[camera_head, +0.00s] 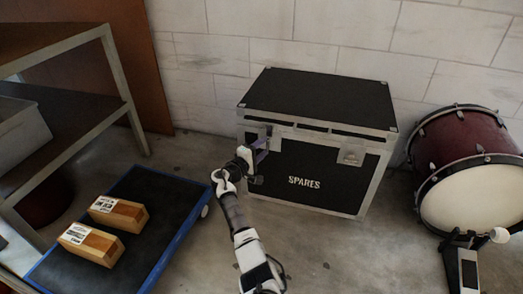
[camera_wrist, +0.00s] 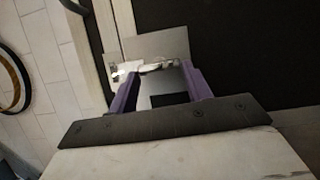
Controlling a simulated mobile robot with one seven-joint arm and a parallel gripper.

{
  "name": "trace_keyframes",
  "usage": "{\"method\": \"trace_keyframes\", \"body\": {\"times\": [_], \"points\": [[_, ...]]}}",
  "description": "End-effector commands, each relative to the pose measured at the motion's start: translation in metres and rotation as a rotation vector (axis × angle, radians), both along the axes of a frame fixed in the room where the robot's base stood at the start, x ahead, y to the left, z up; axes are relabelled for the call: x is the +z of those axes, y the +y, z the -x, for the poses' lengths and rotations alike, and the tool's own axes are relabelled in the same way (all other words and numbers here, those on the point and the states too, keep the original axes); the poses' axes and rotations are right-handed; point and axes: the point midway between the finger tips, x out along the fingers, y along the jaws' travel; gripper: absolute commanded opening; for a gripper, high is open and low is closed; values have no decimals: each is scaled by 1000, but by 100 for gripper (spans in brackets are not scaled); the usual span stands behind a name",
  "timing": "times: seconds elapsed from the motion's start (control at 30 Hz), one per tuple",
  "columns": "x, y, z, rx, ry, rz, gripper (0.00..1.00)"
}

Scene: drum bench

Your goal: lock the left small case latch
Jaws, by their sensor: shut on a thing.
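The black case (camera_head: 310,192) with metal edges and the word SPARES stands on the floor against the wall, its lid down. My gripper (camera_head: 263,142) is at the left part of its front, just below the lid seam. In the wrist view, the purple fingers of my gripper (camera_wrist: 160,78) are on both sides of a small metal piece of the left latch (camera_wrist: 152,66), shut on it. A pale metal plate lies behind it. In the head view my gripper mostly hides this latch. The right latch (camera_head: 351,155) shows as a metal plate on the case front.
A dark red bass drum (camera_head: 465,165) with a pedal (camera_head: 466,262) stands right of the case. A blue-edged dolly (camera_head: 163,262) with two wooden blocks (camera_head: 119,213) lies at left, beside a metal shelf (camera_head: 75,105). The floor before the case is mostly clear.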

Motion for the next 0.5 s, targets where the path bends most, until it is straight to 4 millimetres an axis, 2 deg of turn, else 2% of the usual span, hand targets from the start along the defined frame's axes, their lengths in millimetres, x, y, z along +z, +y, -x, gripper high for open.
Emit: {"method": "trace_keyframes", "body": {"times": [0.47, 0.5], "points": [[0, -1, 0, -1, 4, 18, 27], [0, -1, 0, -2, 4, 18, 52]]}}
